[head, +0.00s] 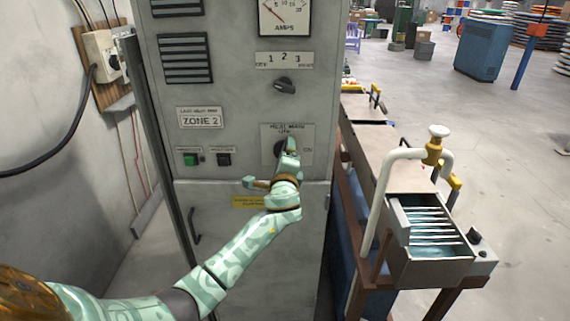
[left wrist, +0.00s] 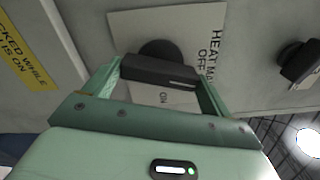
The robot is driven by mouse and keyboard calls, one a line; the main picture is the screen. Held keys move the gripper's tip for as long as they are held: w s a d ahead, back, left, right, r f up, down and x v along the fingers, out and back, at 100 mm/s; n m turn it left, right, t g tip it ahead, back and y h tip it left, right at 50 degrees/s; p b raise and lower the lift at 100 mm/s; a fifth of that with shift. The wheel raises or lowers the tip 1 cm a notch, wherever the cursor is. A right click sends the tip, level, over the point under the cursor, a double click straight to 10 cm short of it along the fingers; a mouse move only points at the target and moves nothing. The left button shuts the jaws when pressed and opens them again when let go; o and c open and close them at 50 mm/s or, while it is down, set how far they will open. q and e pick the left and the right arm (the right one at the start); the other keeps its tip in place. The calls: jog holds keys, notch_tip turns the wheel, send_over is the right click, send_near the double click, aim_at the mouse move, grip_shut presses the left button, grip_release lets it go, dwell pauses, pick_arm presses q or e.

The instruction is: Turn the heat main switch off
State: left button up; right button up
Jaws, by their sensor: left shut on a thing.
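The heat main switch is a black rotary knob on a light plate (head: 305,131) of the grey cabinet (head: 230,90). In the head view my left gripper (head: 284,147) covers most of the knob. In the left wrist view the knob (left wrist: 158,71) lies between the two green fingers, and my left gripper (left wrist: 160,85) is shut on it. The plate (left wrist: 135,25) there reads "HEAT MA..." and "OFF", with "ON" at another side. The knob's bar lies across the gap between the fingers; which mark it points to I cannot tell. My right gripper is not in view.
Above the switch is a 1-2-3 selector knob (head: 284,84) and an amps meter (head: 285,15). A green button (head: 191,159) and a black button (head: 224,159) sit to the left. A tank with a pipe (head: 430,235) stands right of the cabinet.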

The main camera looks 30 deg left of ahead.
pick_arm(q)
jog(key=shift+f+n+b, duration=0.2)
jog(key=shift+n+b, duration=0.45)
jog(key=shift+n, duration=1.05)
jog(key=o, duration=0.9)
jog(key=shift+r, duration=0.1)
jog(key=shift+c, duration=0.2)
jog(key=v, duration=1.6)
jog(key=shift+s+n, duration=0.25)
jog(key=shift+n, duration=0.05)
